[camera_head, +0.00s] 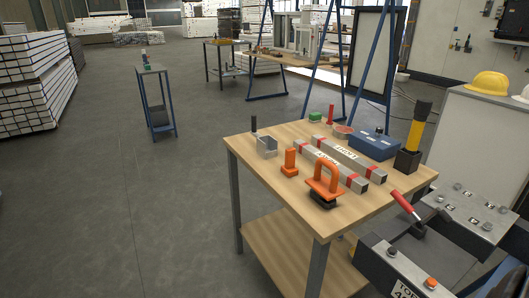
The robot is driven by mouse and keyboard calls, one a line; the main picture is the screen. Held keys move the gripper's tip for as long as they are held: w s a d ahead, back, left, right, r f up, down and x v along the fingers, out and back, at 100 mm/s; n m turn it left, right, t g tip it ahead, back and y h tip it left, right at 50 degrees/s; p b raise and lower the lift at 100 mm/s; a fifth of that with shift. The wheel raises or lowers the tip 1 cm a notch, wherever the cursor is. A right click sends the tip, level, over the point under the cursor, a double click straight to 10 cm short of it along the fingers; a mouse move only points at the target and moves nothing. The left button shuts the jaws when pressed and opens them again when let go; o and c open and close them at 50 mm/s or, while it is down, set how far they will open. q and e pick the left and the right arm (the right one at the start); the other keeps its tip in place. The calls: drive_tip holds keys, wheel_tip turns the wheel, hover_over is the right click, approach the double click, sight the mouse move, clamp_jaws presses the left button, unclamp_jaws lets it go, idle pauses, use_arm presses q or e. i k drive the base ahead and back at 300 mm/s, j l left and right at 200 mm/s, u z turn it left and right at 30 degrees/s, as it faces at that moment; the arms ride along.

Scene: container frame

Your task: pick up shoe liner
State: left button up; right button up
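I cannot tell for sure which thing is the shoe liner. Two long grey bars with red bands and white labels lie side by side on the wooden table; the nearer bar (309,158) and the farther bar (372,172) are at its middle. Their label text is too small to read surely. An orange-handled tool with a dark base (323,186) stands at the near edge, with a small orange piece (290,163) to its left. Neither of my grippers is in view.
A red-handled lever (405,205) and dark metal fixtures crowd the right.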

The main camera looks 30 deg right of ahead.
sight(289, 169)
drive_tip(key=i+j, duration=0.1)
drive_tip(key=i, duration=1.35)
drive_tip(key=i+j+z, duration=0.1)
drive_tip(key=i+z, duration=0.4)
drive_tip(key=i, duration=0.9)
drive_tip(key=z, duration=0.4)
drive_tip(key=i+z, duration=0.1)
drive_tip(key=z, duration=0.25)
drive_tip(key=j+z, duration=0.1)
drive_tip(key=z, duration=0.3)
drive_tip(key=i+z, duration=0.1)
drive_tip(key=z, duration=0.3)
